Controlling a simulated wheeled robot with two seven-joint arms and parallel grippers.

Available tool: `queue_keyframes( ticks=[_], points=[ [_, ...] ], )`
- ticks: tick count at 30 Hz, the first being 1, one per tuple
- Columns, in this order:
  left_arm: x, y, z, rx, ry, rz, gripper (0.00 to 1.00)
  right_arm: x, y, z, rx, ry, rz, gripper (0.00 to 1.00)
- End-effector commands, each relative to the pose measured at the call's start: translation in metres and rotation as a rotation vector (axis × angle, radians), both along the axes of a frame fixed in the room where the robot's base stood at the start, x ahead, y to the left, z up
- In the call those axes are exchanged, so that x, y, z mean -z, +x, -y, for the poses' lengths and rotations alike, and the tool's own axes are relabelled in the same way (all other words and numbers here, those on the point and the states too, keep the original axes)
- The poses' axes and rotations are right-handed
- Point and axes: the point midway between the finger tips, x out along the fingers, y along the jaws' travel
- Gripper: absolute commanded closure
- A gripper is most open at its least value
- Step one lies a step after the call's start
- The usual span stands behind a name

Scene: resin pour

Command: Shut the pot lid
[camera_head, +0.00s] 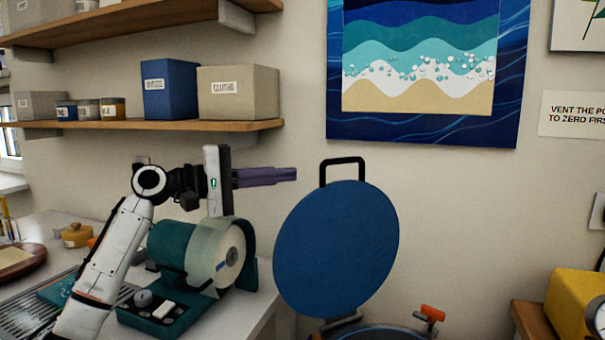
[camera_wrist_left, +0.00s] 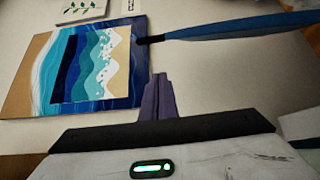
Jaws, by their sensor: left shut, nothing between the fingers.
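The pot lid (camera_head: 337,250) is a round blue disc with a black loop handle (camera_head: 343,162) on its top edge. It stands raised and tilted open above the pot (camera_head: 375,331), whose rim just shows at the bottom of the head view. My left gripper (camera_head: 296,174) has purple fingers pressed together, with nothing between them. It points right, left of the lid's handle and apart from it in the picture. In the left wrist view the shut fingers (camera_wrist_left: 157,78) sit below the lid's edge (camera_wrist_left: 235,27) and its dark handle (camera_wrist_left: 150,40). My right gripper is not in view.
A teal tape-dispenser-like machine (camera_head: 185,255) stands on the bench under my left arm. Shelves with a blue box (camera_head: 169,89) and a beige box (camera_head: 238,93) hang above. An orange-handled part (camera_head: 432,313) sits at the pot's right. A yellow case (camera_head: 580,300) is far right.

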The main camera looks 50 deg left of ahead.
Motion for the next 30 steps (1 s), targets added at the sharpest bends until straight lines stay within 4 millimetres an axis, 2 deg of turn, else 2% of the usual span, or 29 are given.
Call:
queue_keyframes(
  ticks=[3,6,12,30],
  points=[
    [-0.003,0.022,0.009,0.001,0.003,-0.001,1.0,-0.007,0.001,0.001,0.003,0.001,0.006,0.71],
    [-0.001,0.018,0.026,0.002,0.003,0.0,1.0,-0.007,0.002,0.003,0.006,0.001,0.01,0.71],
    [-0.001,0.015,0.044,0.0,0.0,0.0,1.0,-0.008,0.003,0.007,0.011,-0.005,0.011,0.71],
    [-0.003,0.014,0.054,0.0,0.02,0.008,1.0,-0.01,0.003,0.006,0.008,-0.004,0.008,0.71]
  ],
)
